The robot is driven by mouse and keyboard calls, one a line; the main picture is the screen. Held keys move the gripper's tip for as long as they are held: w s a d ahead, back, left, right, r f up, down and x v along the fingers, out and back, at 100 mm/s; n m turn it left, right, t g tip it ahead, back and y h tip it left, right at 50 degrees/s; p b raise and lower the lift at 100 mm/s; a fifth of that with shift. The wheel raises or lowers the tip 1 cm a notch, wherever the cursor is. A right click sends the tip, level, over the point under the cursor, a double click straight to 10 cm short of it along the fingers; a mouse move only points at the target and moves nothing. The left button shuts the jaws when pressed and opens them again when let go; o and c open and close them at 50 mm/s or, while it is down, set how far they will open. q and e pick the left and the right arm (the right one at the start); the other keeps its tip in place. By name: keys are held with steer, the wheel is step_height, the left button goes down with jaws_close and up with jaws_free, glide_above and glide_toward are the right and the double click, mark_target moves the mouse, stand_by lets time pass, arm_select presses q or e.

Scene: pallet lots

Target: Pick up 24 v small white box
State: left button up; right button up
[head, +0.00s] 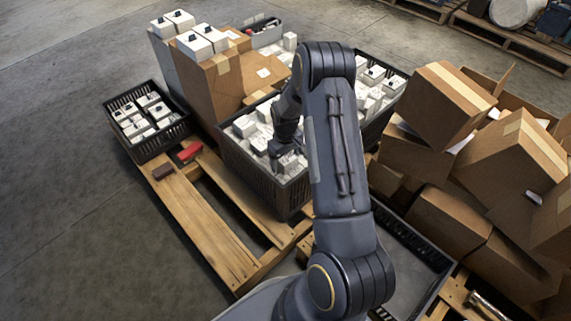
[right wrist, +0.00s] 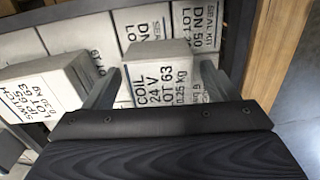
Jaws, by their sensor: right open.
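A small white box marked COIL 24 V LOT 63 (right wrist: 160,62) sits among other white boxes in the right wrist view. My right gripper (right wrist: 157,85) is open, with one finger on each side of this box; I cannot tell whether they touch it. In the head view my right gripper (head: 287,150) reaches down into the middle black crate (head: 262,182), which holds several white boxes. The lettering is too small to read there, and my arm hides part of the crate. My left gripper is not in view.
In the right wrist view, a box marked SWITCH (right wrist: 45,88) is at left and SEAL KIT boxes (right wrist: 142,24) lie behind. In the head view, a smaller black crate (head: 150,153) stands left, a tall carton (head: 222,88) behind, and piled cartons (head: 445,105) at right. Floor at left is clear.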

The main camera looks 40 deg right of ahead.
steer(key=shift+f, duration=0.15)
steer(key=c, duration=1.2)
